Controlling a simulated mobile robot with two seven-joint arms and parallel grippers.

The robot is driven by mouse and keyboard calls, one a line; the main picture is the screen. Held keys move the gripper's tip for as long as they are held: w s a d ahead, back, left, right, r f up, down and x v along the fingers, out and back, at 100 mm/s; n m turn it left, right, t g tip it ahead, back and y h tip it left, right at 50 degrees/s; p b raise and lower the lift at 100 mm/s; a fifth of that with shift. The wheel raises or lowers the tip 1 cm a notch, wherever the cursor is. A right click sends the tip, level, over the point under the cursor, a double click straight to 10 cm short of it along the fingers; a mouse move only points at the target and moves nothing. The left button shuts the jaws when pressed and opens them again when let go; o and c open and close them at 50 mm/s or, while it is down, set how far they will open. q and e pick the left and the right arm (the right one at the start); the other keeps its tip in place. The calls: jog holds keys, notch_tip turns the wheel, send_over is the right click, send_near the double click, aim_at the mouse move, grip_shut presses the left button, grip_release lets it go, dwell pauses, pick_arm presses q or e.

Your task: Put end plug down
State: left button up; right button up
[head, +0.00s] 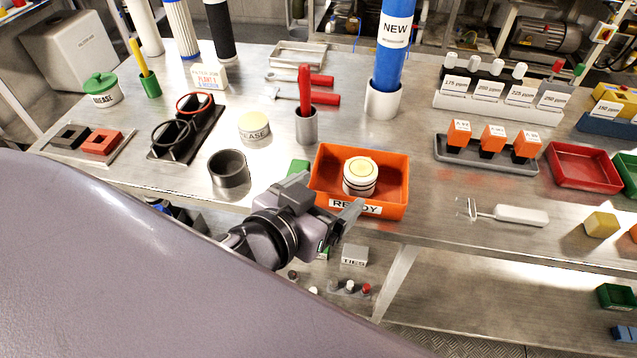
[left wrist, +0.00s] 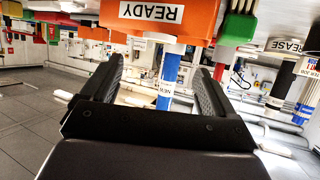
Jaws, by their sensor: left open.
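The end plug (head: 360,177), a white cylinder with dark rings and a yellowish top, stands upright inside the orange READY tray (head: 398,208). My left gripper (head: 330,192) is open and empty at the tray's front left corner, its fingers apart and clear of the plug. In the left wrist view the gripper's two fingers (left wrist: 158,88) are spread with nothing between them. The orange tray (left wrist: 205,18) shows upside down beyond them, and the plug is not clearly visible there. My right gripper is not in view.
Bare bench (head: 440,205) lies to the tray's right.

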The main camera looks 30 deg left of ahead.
pick_arm(q)
jog(key=shift+p+v, duration=0.7)
jog(key=shift+v, duration=0.1)
jog(key=shift+f, duration=0.1)
jog(key=s+a+f+g+y, duration=0.1)
jog(key=s+a+f+g, duration=0.6)
jog(key=s+f+g, duration=0.45)
jog(key=w+d+f+m+t+h, duration=0.1)
jog(key=w+d+f+t, duration=0.1)
jog(key=w+f+t, duration=0.4)
jog(key=shift+d+f+t+h, duration=0.35)
jog(key=shift+f+t, duration=0.9)
jog(key=shift+f, duration=1.15)
jog(key=shift+w+a, duration=0.1)
jog(key=shift+w, duration=0.05)
